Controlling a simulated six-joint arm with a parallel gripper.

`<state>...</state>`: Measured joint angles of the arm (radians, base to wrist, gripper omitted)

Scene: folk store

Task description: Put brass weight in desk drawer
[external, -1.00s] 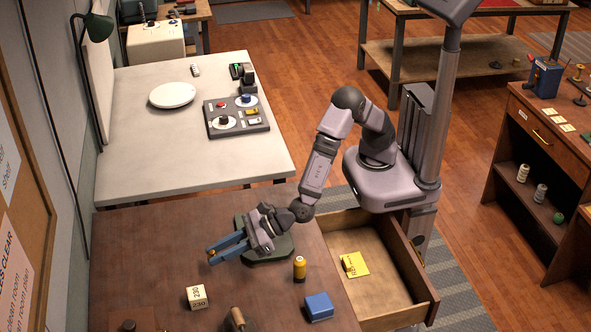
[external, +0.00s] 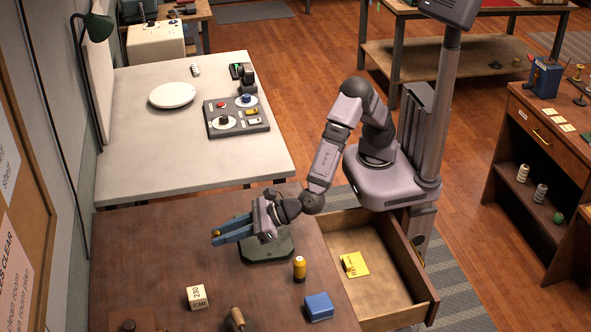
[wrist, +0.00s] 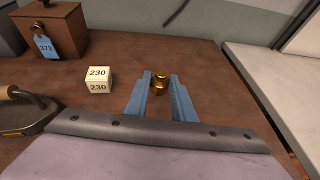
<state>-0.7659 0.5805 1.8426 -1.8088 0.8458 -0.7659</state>
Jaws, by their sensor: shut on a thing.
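The brass weight (wrist: 159,83) shows gold between the two blue fingers of my gripper (wrist: 160,92) in the wrist view. My gripper is shut on it. In the external view my gripper (external: 216,238) is over the brown desk, pointing left, and only a small bit of the weight shows at the fingertips. The desk drawer (external: 394,287) is pulled open at the desk's right side. A yellow note with a small yellow object (external: 349,262) lies inside it, and the rest of its floor is bare.
A wooden box with a blue 372 tag (wrist: 50,35) stands further along.

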